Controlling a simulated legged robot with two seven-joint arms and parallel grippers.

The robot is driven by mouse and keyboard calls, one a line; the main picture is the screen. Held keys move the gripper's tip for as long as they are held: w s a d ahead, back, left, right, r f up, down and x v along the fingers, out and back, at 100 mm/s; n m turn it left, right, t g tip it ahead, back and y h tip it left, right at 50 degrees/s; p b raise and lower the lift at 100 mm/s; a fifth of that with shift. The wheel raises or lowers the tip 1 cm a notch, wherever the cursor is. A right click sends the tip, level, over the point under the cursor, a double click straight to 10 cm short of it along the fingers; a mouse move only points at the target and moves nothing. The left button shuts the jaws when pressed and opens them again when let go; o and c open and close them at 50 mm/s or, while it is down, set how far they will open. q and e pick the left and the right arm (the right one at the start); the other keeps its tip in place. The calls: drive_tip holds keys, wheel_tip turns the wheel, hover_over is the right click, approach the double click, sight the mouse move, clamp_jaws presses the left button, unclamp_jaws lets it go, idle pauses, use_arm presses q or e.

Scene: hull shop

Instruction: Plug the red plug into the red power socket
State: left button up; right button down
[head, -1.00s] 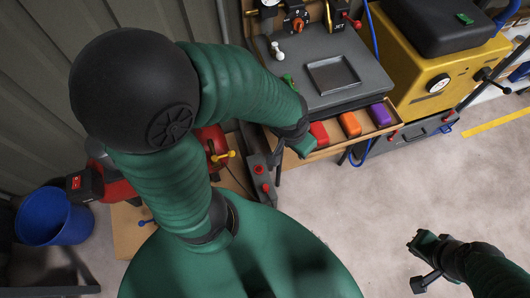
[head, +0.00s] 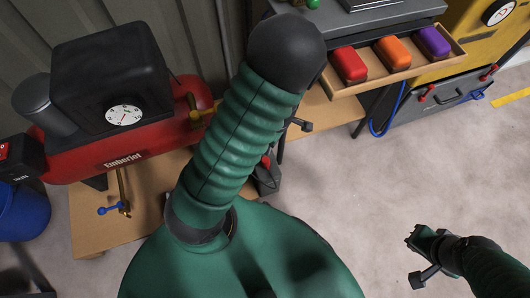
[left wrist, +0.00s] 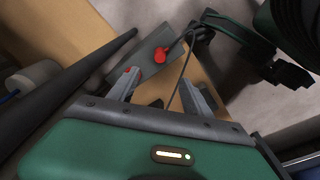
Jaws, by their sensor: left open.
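A grey box (left wrist: 151,62) carries a round red piece (left wrist: 160,57) and a second red piece (left wrist: 131,71) near my left fingertip. I cannot tell for sure which is the red plug and which the red power socket. A thin dark cable runs beside the round piece. My left gripper (left wrist: 160,79) is open and empty, its fingers pointing towards the box, apart from the round piece. In the head view my own arm hides most of the box (head: 266,182) and the left gripper. My right gripper (head: 417,243) is over the floor at right; its jaws are unclear.
A red compressor (head: 130,150) stands on a wooden bench (head: 150,215) at left, beside a blue bucket (head: 25,210). A wooden tray (head: 445,62) holds red, orange and purple blocks at upper right.

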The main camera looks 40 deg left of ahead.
use_arm(q)
drive_tip(key=shift+n, duration=0.6)
drive_tip(key=f+b, duration=0.2)
drive_tip(key=f, duration=0.2)
drive_tip(key=a+f+b, duration=0.1)
drive_tip(key=f+b, duration=0.2)
drive_tip(key=f, duration=0.1)
drive_tip(key=f+b, duration=0.2)
drive_tip(key=f, duration=0.3)
drive_tip(key=shift+s+a, duration=0.2)
drive_tip(key=shift+s, duration=0.05)
drive_tip(key=shift+a+f+b, duration=0.1)
drive_tip(key=shift+f+b, duration=0.25)
use_arm(e)
drive_tip(key=s+x, duration=0.2)
drive_tip(key=x, duration=0.7)
drive_tip(key=shift+d+f, duration=0.25)
drive_tip(key=shift+d, duration=0.05)
use_arm(q)
drive_tip(key=f+b, duration=0.5)
drive_tip(key=shift+s+a+f, duration=0.15)
drive_tip(key=shift+a+f, duration=0.05)
drive_tip(key=shift+a, duration=0.1)
drive_tip(key=shift+r, duration=0.15)
clamp_jaws()
use_arm(e)
drive_tip(key=x, duration=0.2)
drive_tip(key=s+x, duration=0.1)
drive_tip(key=x, duration=0.2)
drive_tip(key=shift+s+f, duration=0.1)
